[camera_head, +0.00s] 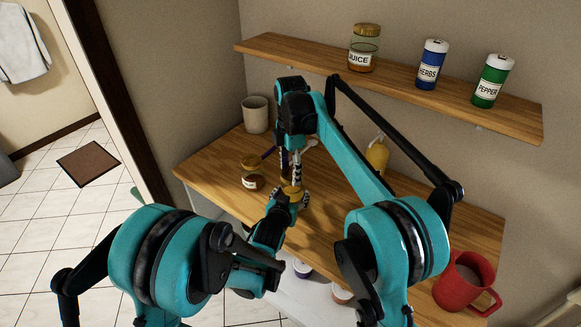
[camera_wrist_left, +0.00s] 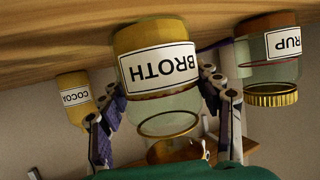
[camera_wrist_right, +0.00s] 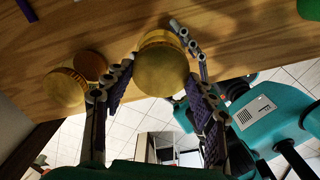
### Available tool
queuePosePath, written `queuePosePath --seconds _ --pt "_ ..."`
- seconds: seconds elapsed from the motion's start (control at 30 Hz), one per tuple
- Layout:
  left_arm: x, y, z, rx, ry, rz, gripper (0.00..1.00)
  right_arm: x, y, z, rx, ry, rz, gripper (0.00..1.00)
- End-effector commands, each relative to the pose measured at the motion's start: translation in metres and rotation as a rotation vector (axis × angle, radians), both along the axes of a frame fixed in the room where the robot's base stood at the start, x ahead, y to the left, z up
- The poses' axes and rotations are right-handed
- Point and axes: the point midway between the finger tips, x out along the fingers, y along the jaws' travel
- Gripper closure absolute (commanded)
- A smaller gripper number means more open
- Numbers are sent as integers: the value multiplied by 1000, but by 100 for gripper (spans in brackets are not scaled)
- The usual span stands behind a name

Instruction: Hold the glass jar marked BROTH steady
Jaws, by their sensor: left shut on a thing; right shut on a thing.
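The glass jar marked BROTH (camera_wrist_left: 158,65) appears upside down in the left wrist view, with yellow contents and an open-looking glass rim. My left gripper (camera_wrist_left: 168,105) is shut on its sides, one finger on each side. My right gripper (camera_wrist_right: 150,70) is shut on a round gold lid (camera_wrist_right: 160,68). A gold lid (camera_wrist_left: 174,150) also shows past the jar's rim in the left wrist view, seemingly apart from it. In the head view my right gripper (camera_head: 297,165) comes down above my left gripper (camera_head: 290,197), and the arms hide most of the jar.
A gold-lidded SYRUP jar (camera_wrist_left: 283,45) stands close beside the BROTH jar. The shelf (camera_head: 300,53) above holds JUICE, HERBS and PEPPER containers.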

Motion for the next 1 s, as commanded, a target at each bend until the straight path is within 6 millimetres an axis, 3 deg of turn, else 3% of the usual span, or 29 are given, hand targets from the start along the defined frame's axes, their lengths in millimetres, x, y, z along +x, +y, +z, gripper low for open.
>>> queuePosePath --seconds 0.37,0.7,1.0 --pt "0 0 -1 0 2 0 88 0 0 0 0 0 0 54" --pt "0 0 -1 0 2 0 88 0 0 -16 0 -1 0 54" --pt "0 0 -1 1 3 0 88 0 0 -18 0 -1 0 54"
